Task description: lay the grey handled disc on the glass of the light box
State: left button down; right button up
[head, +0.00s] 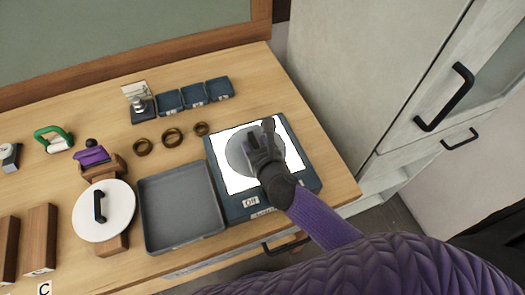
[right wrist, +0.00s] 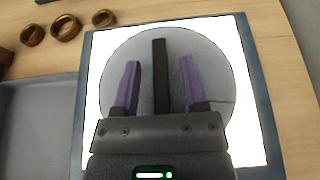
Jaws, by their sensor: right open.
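The grey disc (head: 238,152) lies on the lit white glass (head: 234,182) of the light box (head: 222,202), and looks flat and within the glass edges. It also shows in the right wrist view (right wrist: 215,65), with its dark bar handle (right wrist: 160,75) standing up. My right gripper (head: 260,140) is over the disc. In the right wrist view its two purple fingers (right wrist: 159,85) are open, one on each side of the handle, with a gap on both sides. The gripper hides part of the disc. My left gripper is not in view.
A grey tray (head: 180,242) stands left of the light box, and a white disc with a black handle (head: 118,212) is beyond it. Three brass rings (head: 172,137) and several small dark blue boxes (head: 194,96) lie behind. A cabinet (head: 380,90) stands at the right.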

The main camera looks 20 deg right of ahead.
jog(key=p+v, duration=0.2)
jog(key=v, duration=0.9)
jog(key=shift+s+d+r, duration=0.1)
jog(key=shift+s+r, duration=0.05)
